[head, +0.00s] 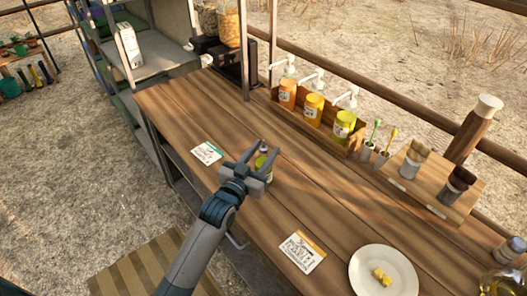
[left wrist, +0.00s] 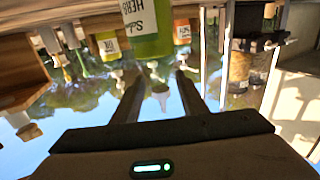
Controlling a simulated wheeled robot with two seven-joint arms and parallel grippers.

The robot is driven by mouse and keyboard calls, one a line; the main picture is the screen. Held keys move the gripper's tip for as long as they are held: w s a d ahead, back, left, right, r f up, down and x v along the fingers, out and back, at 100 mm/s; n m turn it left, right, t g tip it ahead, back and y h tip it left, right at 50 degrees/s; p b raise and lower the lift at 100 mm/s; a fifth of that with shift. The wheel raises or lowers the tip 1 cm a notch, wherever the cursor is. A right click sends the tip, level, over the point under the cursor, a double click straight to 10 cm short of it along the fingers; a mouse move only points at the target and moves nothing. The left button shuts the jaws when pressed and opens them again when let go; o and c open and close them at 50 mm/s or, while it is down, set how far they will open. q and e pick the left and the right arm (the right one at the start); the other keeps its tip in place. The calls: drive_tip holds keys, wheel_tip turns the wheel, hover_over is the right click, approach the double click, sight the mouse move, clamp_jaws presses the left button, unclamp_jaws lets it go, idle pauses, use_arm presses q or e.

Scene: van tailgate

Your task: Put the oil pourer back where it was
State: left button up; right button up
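A small green bottle (head: 262,161) with a white label stands on the wooden counter, partly hidden by my left gripper (head: 264,163). In the left wrist view, which looks upside down, the green bottle (left wrist: 150,28) shows label letters "HERB", just beyond the two spread fingers (left wrist: 160,85). The left gripper is open, its fingers apart around or just before the bottle; contact is not visible. A clear bottle of yellow liquid (head: 500,284) stands at the lower right corner, partly cut off. The frames do not make clear which one is the oil pourer. My right gripper is out of view.
A wooden rack (head: 317,127) holds orange, yellow and green pump bottles at the back. A stepped wooden stand (head: 428,190) holds brush-like items. Cards (head: 207,153) and (head: 301,252) lie flat. A white plate (head: 384,258) holds yellow pieces. The counter's middle is mostly clear.

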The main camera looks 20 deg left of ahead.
use_arm(q)
drive_tip(key=shift+r, duration=0.1)
drive_tip(key=shift+s+a, duration=0.1)
drive_tip(key=shift+s, duration=0.45)
drive_tip(key=s+a+b, duration=0.2)
drive_tip(key=s, duration=0.8)
drive_tip(key=shift+s+b, duration=0.35)
